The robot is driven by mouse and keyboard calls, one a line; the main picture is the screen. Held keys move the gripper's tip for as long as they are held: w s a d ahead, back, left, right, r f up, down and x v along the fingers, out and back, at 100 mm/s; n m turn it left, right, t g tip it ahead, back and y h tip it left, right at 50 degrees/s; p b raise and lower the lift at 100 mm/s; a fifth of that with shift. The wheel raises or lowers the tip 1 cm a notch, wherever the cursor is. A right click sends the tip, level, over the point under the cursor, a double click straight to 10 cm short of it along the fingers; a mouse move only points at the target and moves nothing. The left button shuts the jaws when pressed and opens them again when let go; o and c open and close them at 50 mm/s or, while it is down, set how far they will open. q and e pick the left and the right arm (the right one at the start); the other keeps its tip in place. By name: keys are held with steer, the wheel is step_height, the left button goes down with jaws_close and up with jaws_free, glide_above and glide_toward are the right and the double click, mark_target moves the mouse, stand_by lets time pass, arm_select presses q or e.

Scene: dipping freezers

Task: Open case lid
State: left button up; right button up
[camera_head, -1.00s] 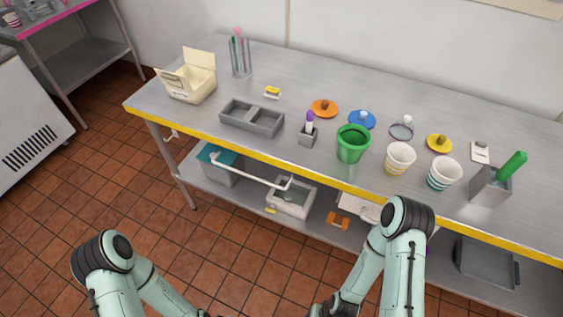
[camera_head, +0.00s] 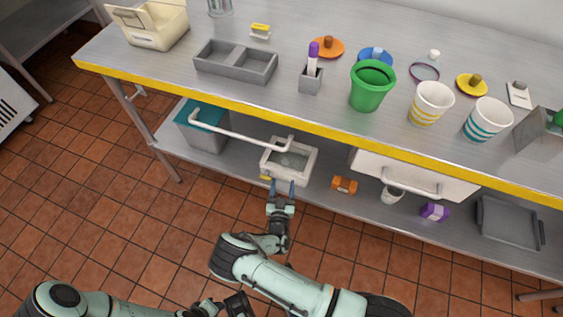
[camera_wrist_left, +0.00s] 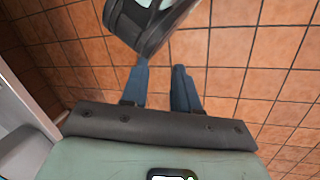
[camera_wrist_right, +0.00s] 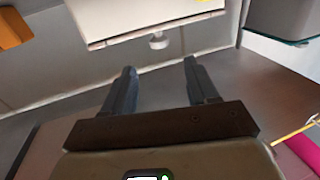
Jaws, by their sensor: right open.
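No closed case stands out clearly. The cream box (camera_head: 152,30) at the table's far left has its lid raised. On the lower shelf a grey bin (camera_head: 203,140) has a teal top (camera_head: 200,113). A white basin (camera_head: 273,172) stands to its right, and its wall also shows in the right wrist view (camera_wrist_right: 130,18). My right gripper (camera_head: 283,184) is open and empty, just in front of the basin at the shelf's front edge. My left gripper (camera_wrist_left: 160,72) is open and empty over the floor, close to a dark part of my own arm.
The tabletop's yellow edge (camera_head: 330,133) overhangs the shelf. An orange item (camera_head: 344,185), a purple item (camera_head: 434,211) and a grey tray (camera_head: 508,222) lie rightward on the shelf.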

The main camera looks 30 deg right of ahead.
mark_target(285, 165)
arm_select(q)
steer(key=shift+t+y, duration=0.3)
steer(key=shift+t, duration=0.2)
steer(key=w, duration=0.1)
steer(key=w+a+f+b, duration=0.1)
steer(key=w+f, duration=0.1)
steer(key=shift+a+f+b, duration=0.15)
steer(key=shift+a+b, duration=0.1)
steer(key=shift+b, duration=0.15)
arm_select(e)
steer(key=x, duration=1)
steer(key=shift+w+d, duration=0.25)
steer(key=shift+d, duration=0.05)
jaws_close()
